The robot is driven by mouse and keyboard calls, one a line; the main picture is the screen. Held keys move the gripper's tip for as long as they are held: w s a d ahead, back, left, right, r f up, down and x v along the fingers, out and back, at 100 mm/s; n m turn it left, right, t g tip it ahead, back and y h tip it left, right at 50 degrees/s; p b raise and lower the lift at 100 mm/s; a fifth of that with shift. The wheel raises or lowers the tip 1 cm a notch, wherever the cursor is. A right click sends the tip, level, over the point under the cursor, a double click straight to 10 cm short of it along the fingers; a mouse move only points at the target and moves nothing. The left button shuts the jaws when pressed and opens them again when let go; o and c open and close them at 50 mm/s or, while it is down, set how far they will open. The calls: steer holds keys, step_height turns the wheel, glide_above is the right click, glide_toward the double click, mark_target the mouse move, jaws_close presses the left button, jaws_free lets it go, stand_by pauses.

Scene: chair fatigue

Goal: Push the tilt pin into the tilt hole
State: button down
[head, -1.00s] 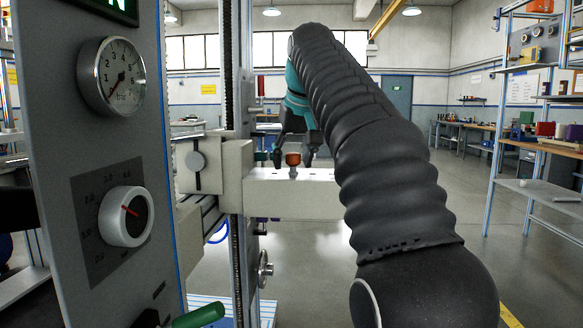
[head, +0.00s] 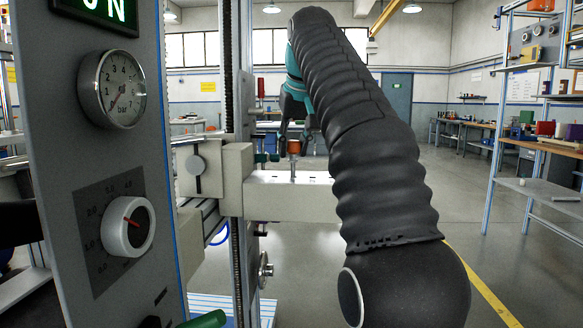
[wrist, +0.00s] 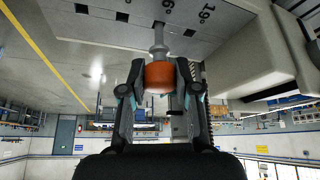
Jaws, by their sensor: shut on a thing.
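The pin my gripper holds has an orange head (wrist: 158,75) and a grey metal shaft; the orange head also shows in the head view (head: 294,147). My gripper (wrist: 159,80) is shut on this head, one finger on each side. In the head view the gripper (head: 294,143) is above the pale horizontal beam (head: 280,203), and the shaft runs down to its top. The wrist view shows dark holes and numbers, one reading 19, on the beam's face (wrist: 225,18). Whether the shaft's tip is inside a hole or only above it, I cannot tell.
A grey panel with a gauge (head: 112,88) and a dial (head: 128,226) stands close at the left. A shelf rack (head: 530,187) stands at the right. The floor between beam and rack is open.

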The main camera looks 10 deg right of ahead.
steer(key=shift+r, duration=0.4)
steer(key=c, duration=0.8)
jaws_free()
steer(key=shift+o, duration=0.2)
steer(key=shift+s+r, duration=0.1)
steer(key=shift+r, duration=0.05)
steer(key=shift+s+r, duration=0.15)
steer(key=shift+r, duration=0.15)
steer(key=shift+s, duration=6)
steer(key=s+f, duration=0.6)
steer(key=f, duration=0.6)
steer(key=s+f, duration=0.6)
steer(key=f, duration=0.6)
steer(key=s+f, duration=0.5)
steer(key=f, duration=0.8)
steer(key=shift+s+m, duration=0.3)
steer(key=shift+s, duration=0.1)
